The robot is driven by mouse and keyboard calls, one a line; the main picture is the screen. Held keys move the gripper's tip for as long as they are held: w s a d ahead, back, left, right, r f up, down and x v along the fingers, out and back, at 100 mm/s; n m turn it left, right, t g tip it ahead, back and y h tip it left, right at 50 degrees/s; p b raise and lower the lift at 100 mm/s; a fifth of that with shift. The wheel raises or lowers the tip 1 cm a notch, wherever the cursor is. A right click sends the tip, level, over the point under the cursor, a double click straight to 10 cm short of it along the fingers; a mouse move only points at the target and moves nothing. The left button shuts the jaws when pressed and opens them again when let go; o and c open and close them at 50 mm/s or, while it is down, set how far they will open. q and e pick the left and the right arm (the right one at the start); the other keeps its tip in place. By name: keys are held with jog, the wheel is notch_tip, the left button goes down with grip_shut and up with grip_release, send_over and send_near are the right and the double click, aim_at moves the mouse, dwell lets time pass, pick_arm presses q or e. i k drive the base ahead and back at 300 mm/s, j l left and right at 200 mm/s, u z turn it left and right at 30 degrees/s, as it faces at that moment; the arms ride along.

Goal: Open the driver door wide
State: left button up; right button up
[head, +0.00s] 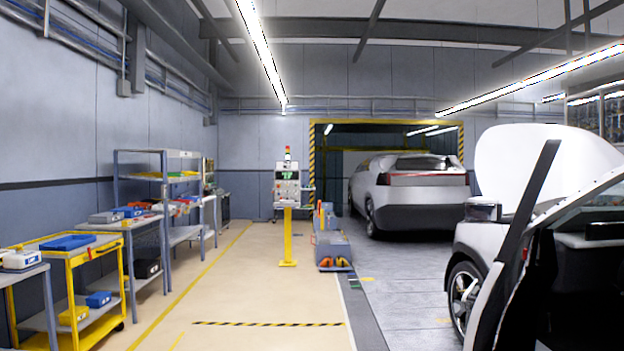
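The silver-white car (467,245) stands at the right edge of the head view with its hood (545,160) raised. Its driver door (493,296) stands away from the body, seen nearly edge-on, with a black window frame (532,195) slanting up to the right. A dark mirror-like part (483,211) shows left of that frame. The dark door inside and cabin fill the lower right corner. The hinge and handle cannot be made out, and I cannot tell the exact opening angle. Neither of my grippers is in view.
A yellow tool cart (68,268) and shelves (160,205) line the left wall. A yellow-post control stand (287,225) and a grey floor unit (331,247) stand ahead. Another silver car (408,192) is behind. The beige floor (255,290) in the middle is clear.

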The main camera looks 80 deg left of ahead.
aim_at(498, 322)
jog(key=u, duration=2.8)
jog(key=i+l+z, duration=0.35)
jog(key=l, duration=0.25)
jog(key=i+l+z, duration=0.4)
jog(key=l, duration=0.15)
jog(key=i+l+z, duration=0.35)
jog(key=l, duration=0.15)
jog(key=i+j+z, duration=0.15)
jog(key=j, duration=0.2)
jog(key=i+j+z, duration=0.15)
jog(key=j, duration=0.2)
